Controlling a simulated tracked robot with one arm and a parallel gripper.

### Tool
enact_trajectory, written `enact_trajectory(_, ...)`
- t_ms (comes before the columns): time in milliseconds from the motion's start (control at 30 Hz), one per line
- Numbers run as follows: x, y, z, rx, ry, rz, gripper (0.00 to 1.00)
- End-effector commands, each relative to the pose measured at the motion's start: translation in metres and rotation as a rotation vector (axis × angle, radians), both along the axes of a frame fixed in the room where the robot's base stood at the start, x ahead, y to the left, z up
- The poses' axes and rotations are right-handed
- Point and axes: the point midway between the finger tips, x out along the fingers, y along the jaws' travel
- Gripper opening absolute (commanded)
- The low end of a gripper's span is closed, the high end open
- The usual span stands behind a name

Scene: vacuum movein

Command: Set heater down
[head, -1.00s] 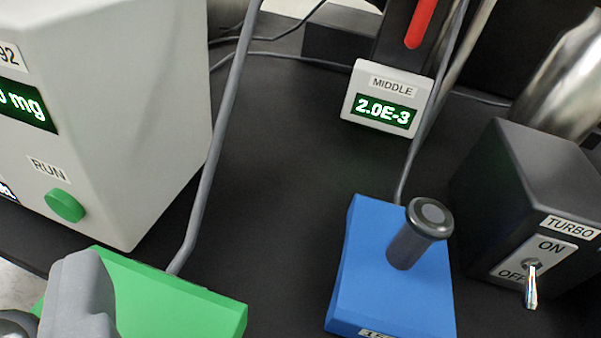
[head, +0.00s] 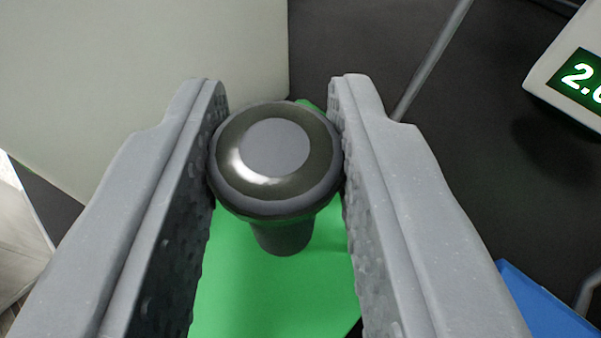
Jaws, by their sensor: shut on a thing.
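A dark grey knob with a round, flat, lighter top (head: 275,148) stands on a green base (head: 270,300). My gripper (head: 278,120) is shut on the knob, one textured grey finger on each side of its head. The stem below the head goes down to the green base. No heater label shows on it now. The fingers hide both sides of the green base.
The pale instrument housing (head: 130,70) stands behind and to the left. A grey cable (head: 430,75) runs behind the right finger. Part of a pale display (head: 580,80) is at upper right. A blue base corner (head: 540,300) shows at lower right on the black bench (head: 460,150).

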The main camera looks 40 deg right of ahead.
Motion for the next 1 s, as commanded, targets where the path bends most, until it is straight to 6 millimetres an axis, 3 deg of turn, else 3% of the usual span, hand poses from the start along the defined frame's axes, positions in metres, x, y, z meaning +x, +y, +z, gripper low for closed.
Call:
enact_trajectory(100,0.0001,0.0,-0.0127,0.0,0.0,0.0,0.0)
enact_trajectory(433,-0.0001,-0.0003,-0.0136,0.0,0.0,0.0,0.0)
enact_trajectory(467,-0.0002,-0.0001,-0.0134,0.001,0.001,0.0,0.34)
enact_trajectory(500,-0.0002,-0.0003,-0.0131,0.0,0.0,0.0,0.45)
enact_trajectory(533,-0.0002,-0.0002,-0.013,0.0,0.0,-0.001,0.48)
enact_trajectory(1000,-0.0089,0.0072,-0.0067,0.001,0.002,0.0,0.48)
